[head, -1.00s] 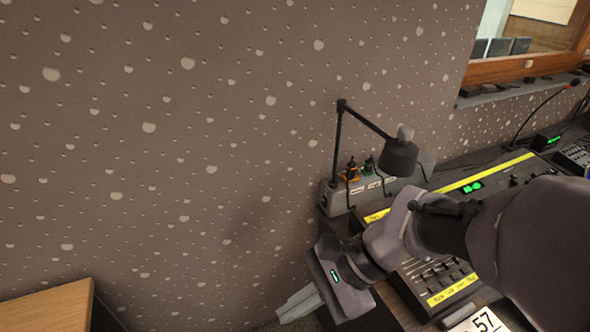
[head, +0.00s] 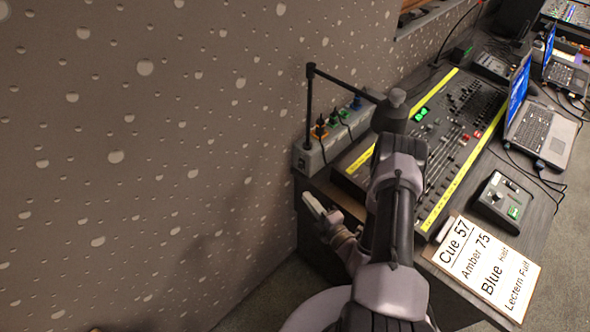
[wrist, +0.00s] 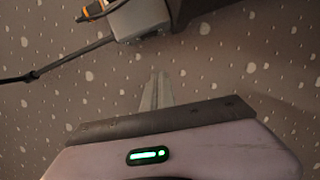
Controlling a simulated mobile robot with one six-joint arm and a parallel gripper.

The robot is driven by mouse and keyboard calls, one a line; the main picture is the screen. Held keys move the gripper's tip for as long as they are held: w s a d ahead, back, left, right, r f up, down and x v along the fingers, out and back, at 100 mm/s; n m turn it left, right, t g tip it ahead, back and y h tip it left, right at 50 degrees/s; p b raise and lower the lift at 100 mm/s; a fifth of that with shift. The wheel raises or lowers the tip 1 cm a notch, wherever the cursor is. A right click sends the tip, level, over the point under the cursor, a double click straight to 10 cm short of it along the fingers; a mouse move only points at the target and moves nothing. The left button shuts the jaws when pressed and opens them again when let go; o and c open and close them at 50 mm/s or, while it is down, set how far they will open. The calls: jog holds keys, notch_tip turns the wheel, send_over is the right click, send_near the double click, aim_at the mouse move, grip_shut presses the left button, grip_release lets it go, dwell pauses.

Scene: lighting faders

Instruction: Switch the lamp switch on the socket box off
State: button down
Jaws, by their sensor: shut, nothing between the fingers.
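The grey socket box (head: 306,160) stands at the desk's left end against the wall, with several coloured plugs in its top. Part of the box (wrist: 138,18) and an orange plug (wrist: 95,9) show at the top of the wrist view. The lamp switch cannot be made out in either view. The black desk lamp (head: 309,105) rises beside the box, its head partly in front of the mixing desk. My gripper (head: 312,203) is below and in front of the box, apart from it. In the wrist view its pale fingers (wrist: 156,88) are together and empty.
A cue card (head: 490,265), a small black control box (head: 502,203) and a laptop (head: 540,130) are farther right. The speckled wall (head: 140,150) fills the left.

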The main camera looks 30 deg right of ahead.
aim_at(301, 164)
jog(key=w+d+b, duration=0.1)
jog(key=w, duration=0.2)
jog(key=w+b, duration=0.1)
jog(key=w, duration=0.3)
jog(key=w+d+b, duration=0.1)
jog(key=w+b, duration=0.1)
jog(key=w, duration=0.2)
jog(key=shift+w+d+f, duration=0.15)
jog(key=shift+d+f, duration=0.15)
jog(key=shift+f, duration=0.05)
